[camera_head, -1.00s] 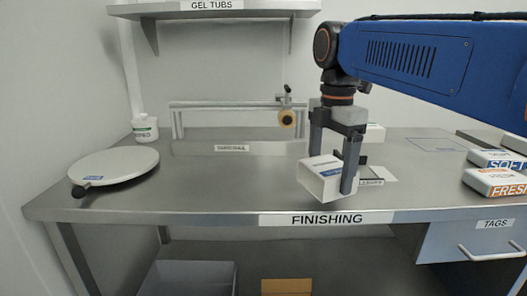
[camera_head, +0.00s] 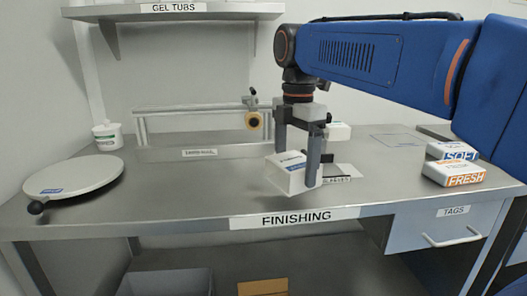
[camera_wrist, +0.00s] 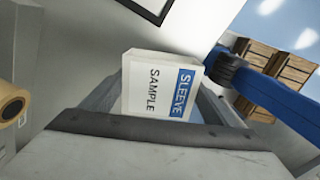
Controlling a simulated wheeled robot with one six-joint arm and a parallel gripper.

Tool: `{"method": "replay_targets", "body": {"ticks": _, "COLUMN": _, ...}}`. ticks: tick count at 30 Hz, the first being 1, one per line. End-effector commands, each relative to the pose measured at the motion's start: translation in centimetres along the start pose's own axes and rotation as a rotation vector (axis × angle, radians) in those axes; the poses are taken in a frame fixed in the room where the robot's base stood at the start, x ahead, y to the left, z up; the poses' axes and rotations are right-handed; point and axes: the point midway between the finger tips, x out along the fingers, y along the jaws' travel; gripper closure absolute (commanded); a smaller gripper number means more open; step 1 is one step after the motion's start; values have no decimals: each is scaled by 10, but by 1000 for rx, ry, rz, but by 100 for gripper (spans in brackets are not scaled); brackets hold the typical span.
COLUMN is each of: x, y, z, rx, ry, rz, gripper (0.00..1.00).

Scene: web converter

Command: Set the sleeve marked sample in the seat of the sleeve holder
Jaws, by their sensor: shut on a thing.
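The sleeve marked sample (camera_head: 286,178) is a small white box-like sleeve with a blue band. My gripper (camera_head: 298,170) is shut on it, one finger on each side, and holds it above the front middle of the bench. In the wrist view the sleeve (camera_wrist: 158,88) shows the words SLEEVE and SAMPLE between the fingers. A flat pale piece with a dark part (camera_head: 343,170) lies on the bench just right of the gripper, by a partly hidden label. I cannot tell which thing is the sleeve holder; its seat may be hidden behind the gripper.
A white block (camera_head: 338,131) is behind the gripper. A round plate (camera_head: 75,175) and tub (camera_head: 107,135) are left; SOFT (camera_head: 450,150) and FRESH (camera_head: 453,173) packs are right.

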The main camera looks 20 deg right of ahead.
Motion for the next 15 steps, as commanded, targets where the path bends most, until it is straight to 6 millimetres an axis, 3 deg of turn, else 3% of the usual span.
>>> {"method": "replay_targets", "body": {"ticks": 15, "x": 1, "y": 100, "z": 42, "rx": 2, "ry": 0, "rz": -2, "gripper": 44}}
